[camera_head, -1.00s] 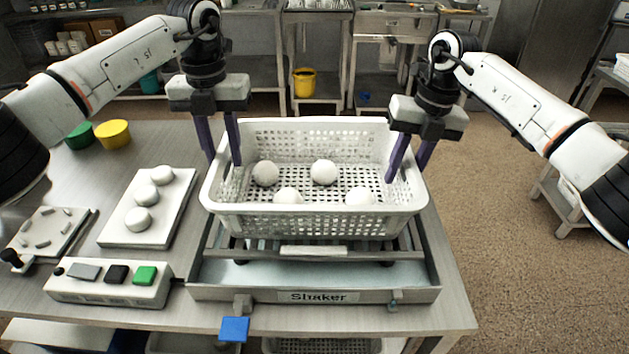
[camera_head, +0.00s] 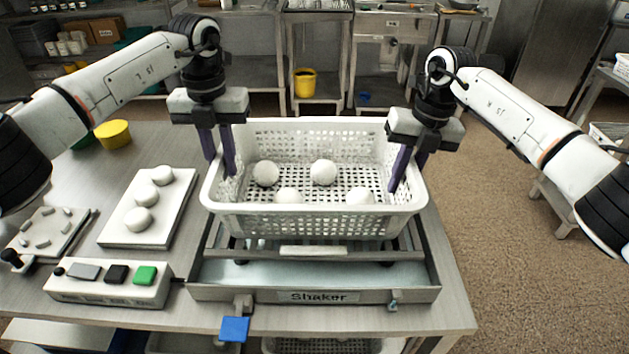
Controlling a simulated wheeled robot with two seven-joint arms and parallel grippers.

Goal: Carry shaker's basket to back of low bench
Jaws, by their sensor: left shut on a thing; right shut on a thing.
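The white perforated basket (camera_head: 316,222) sits on the rails of the shaker (camera_head: 315,296) and holds several round white balls. My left gripper (camera_head: 218,170) is shut on the basket's left side wall, with one finger inside and one outside. My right gripper (camera_head: 405,172) is shut on the basket's right side wall in the same way. The basket looks level and still rests on or very close to the shaker. The low bench cannot be made out with certainty.
A blue pedal (camera_head: 234,328) sticks out in front. Open floor lies to the right.

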